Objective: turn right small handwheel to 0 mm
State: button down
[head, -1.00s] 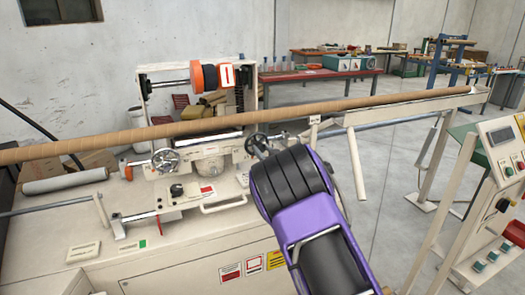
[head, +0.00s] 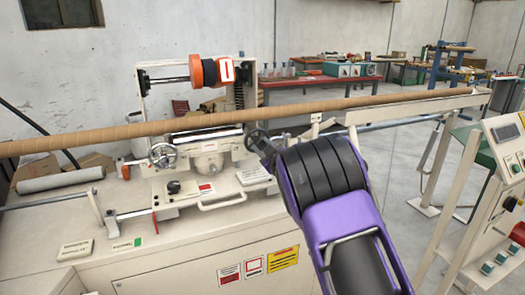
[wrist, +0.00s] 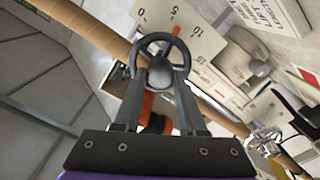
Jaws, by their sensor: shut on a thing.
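The right small handwheel (head: 257,140) is a dark ring with a round hub, on the right side of the cream winding unit. In the wrist view the handwheel (wrist: 161,62) is in front of a pale dial plate (wrist: 198,28) with 0, 5 and further marks. A red mark shows near the 5; the exact reading cannot be told. My gripper (wrist: 160,78) is shut on the handwheel, its two dark fingers at the lower part of the ring, either side of the hub. In the head view the fingertips are small and partly hidden by my arm.
A long brown tube (head: 230,124) runs across above the machine, close behind the handwheel. A control panel (head: 505,140) stands at right. Bare floor shows between the panel and machine.

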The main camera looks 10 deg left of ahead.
jog(key=n, duration=0.4)
jog(key=shift+n, duration=0.3)
jog(key=shift+f+n, duration=0.1)
jog(key=shift+n, duration=2.1)
jog(key=shift+c, duration=2.3)
grip_release()
jog(key=shift+s, duration=0.1)
jog(key=v, duration=1.7)
jog(key=shift+d, duration=0.1)
